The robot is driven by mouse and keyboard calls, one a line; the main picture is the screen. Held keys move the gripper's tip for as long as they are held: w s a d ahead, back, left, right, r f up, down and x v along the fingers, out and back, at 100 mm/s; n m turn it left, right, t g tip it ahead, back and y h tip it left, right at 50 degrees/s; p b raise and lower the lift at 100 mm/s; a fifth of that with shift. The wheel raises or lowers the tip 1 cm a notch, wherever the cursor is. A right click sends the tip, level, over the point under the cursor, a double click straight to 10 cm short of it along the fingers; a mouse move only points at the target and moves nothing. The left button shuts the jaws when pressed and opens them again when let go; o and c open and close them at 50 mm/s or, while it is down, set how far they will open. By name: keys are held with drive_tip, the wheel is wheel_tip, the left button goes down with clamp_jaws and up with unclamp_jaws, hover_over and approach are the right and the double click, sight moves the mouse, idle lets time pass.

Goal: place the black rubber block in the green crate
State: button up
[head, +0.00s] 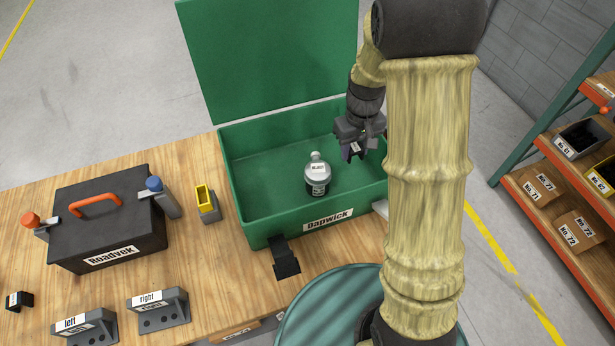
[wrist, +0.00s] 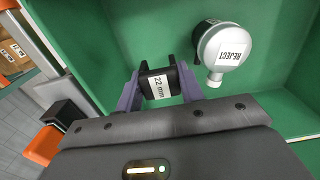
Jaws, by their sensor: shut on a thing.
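The black rubber block (wrist: 160,84) has a white "22 mm" label and sits between my gripper's purple fingertips in the wrist view. My gripper (head: 352,153) is shut on it, and in the head view the block is mostly hidden by the fingers. The green crate (head: 262,160), labelled "Dapwick", stands open with its lid raised at the back. My gripper hangs over the crate's right part, and green crate surface (wrist: 130,30) shows behind the block. I cannot tell the exact height of the block above the crate floor.
A grey-and-white bottle (head: 318,176) marked "REJECT" stands in the crate, left of my gripper. A black "Roadvek" toolbox (head: 108,225) with an orange handle stands left on the wooden table. Grey "left" and "right" fixtures (head: 158,308) lie in front. Shelves (head: 570,190) stand at right.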

drive_tip(key=shift+s, duration=0.1)
drive_tip(key=shift+f, duration=0.1)
hover_over(349, 181)
drive_tip(key=f, duration=0.5)
drive_tip(key=shift+w+f+p, duration=0.15)
drive_tip(key=shift+w+p, duration=0.05)
drive_tip(key=shift+p, duration=0.1)
drive_tip(key=shift+a+f, duration=0.15)
drive_tip(key=shift+f, duration=0.25)
drive_tip(key=shift+s, duration=0.15)
drive_tip(key=f, duration=0.3)
drive_tip(key=shift+d+f, duration=0.2)
drive_tip(key=shift+f, duration=0.15)
